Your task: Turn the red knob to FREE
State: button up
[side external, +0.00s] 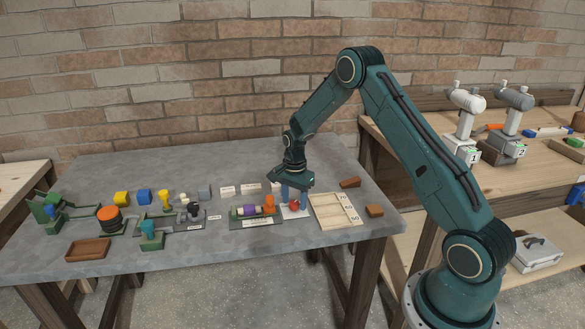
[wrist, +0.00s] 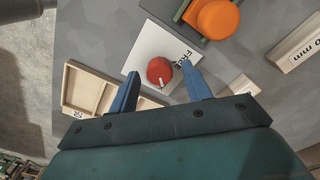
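The red knob (wrist: 158,72) sits on a white plate (wrist: 150,45) marked FREE along one edge. A short white pointer mark shows on the knob, at its lower side in the wrist view, away from the FREE lettering. My gripper (wrist: 165,80) is open, with its two blue fingers apart, one on each side of the knob. In the wrist view a gap shows between the fingers and the knob. In the side external view my gripper (side external: 295,196) points down above the plate, and the knob (side external: 294,204) shows partly behind the fingers.
A green holder with an orange-capped piece (side external: 269,203) stands close on the left. Several small blocks and fixtures fill the left of the table.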

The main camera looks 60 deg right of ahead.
jog(key=c, duration=0.8)
jog(key=shift+c, duration=0.2)
jog(key=shift+n, duration=0.4)
jog(key=n, duration=0.8)
jog(key=shift+n, duration=0.4)
jog(key=n, duration=0.4)
jog(key=shift+a, duration=0.1)
jog(key=shift+n, duration=2.2)
